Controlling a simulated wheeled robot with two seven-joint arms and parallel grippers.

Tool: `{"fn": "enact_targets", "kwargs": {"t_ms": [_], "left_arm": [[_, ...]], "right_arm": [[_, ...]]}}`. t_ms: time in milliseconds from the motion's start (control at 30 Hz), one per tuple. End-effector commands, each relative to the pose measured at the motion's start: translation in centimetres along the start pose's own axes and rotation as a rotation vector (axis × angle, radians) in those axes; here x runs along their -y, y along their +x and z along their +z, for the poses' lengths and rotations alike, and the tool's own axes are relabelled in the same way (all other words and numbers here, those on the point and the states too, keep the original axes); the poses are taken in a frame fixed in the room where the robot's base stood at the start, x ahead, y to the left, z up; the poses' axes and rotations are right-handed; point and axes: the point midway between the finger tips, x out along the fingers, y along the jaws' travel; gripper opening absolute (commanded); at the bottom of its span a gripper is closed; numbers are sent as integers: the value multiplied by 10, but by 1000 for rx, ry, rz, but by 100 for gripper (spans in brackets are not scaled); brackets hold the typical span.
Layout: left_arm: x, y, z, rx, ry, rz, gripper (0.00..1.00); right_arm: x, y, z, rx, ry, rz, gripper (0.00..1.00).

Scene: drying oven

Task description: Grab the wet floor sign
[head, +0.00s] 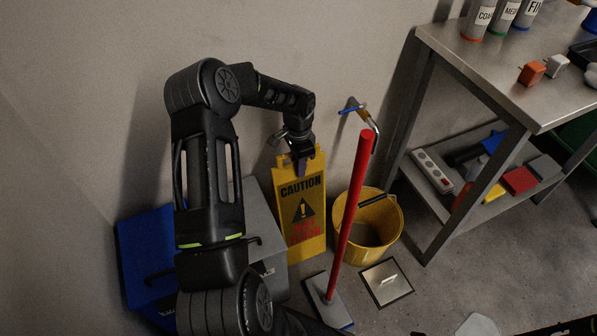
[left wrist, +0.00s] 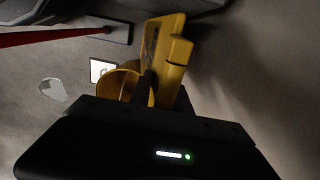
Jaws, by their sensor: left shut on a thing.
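The wet floor sign (head: 301,213) is a yellow board with CAUTION and a warning triangle on its face. It stands upright near the wall in the head view. My left gripper (head: 301,166) is at its top edge, shut on it from above. In the left wrist view the yellow sign (left wrist: 168,62) rises between the dark fingers (left wrist: 164,92). Whether its foot touches the floor is hard to tell. My right gripper is not in view.
A yellow bucket (head: 377,230) and a red-handled mop (head: 345,215) stand right of the sign. A floor plate (head: 386,282) lies in front. Grey and blue boxes (head: 140,245) are at left. A metal table (head: 470,60) with a lower shelf is at right.

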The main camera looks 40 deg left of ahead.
Motion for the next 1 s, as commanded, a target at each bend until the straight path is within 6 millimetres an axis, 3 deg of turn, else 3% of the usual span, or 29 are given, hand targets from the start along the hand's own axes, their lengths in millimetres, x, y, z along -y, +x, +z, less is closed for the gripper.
{"fn": "enact_targets", "kwargs": {"t_ms": [600,800,1000], "left_arm": [[1,-178,-2,-5,0,-7,0],[0,-215,-1,-4,0,-4,0],[0,-233,-1,-4,1,-3,0]], "right_arm": [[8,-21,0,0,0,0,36],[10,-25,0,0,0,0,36],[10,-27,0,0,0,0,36]]}}
